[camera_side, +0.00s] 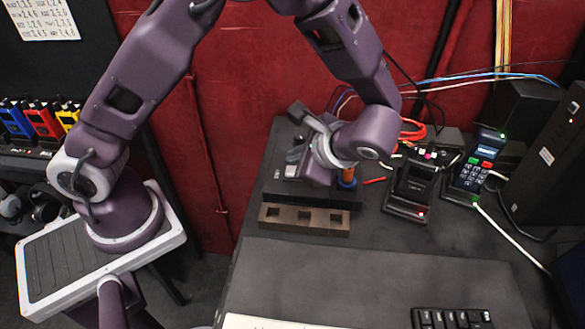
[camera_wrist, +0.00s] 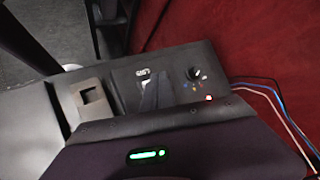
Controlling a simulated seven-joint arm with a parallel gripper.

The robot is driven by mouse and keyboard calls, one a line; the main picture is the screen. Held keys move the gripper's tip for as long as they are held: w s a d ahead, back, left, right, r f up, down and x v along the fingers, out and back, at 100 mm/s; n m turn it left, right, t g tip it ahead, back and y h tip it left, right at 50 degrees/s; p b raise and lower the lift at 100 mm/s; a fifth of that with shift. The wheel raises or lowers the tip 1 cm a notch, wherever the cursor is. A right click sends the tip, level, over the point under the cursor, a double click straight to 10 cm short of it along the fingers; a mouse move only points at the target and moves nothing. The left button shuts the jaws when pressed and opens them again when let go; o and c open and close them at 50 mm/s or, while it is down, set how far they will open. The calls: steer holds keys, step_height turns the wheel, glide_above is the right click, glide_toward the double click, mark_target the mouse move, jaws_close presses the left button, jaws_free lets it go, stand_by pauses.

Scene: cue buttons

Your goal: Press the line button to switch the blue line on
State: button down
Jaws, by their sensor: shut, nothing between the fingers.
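My gripper (camera_side: 314,176) is low over the back of the dark table in the side view, with its purple hand pointing down. Its fingers are shut and empty, but the hand mostly hides them there. Below it is a dark control panel, which the wrist view shows more openly (camera_wrist: 222,88). The panel carries a black round knob (camera_wrist: 195,73) with small coloured dots under it and a red lit spot (camera_wrist: 208,97). A pale raised part (camera_wrist: 142,73) is left of the knob. I cannot tell which part is the line button, or whether my fingers touch it. No blue line shows lit.
A brown block with square holes (camera_side: 304,219) lies in front of the panel. A card terminal (camera_side: 473,167) and a black device in a cradle (camera_side: 412,187) stand to the right, among cables. A keyboard (camera_side: 452,318) is at the front. The table's middle is clear.

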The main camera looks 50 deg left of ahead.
steer(key=shift+f, duration=0.35)
steer(key=shift+f, duration=0.45)
stand_by(0.5)
steer(key=shift+r, duration=0.9)
steer(key=shift+r, duration=0.1)
steer(key=shift+r, duration=2.4)
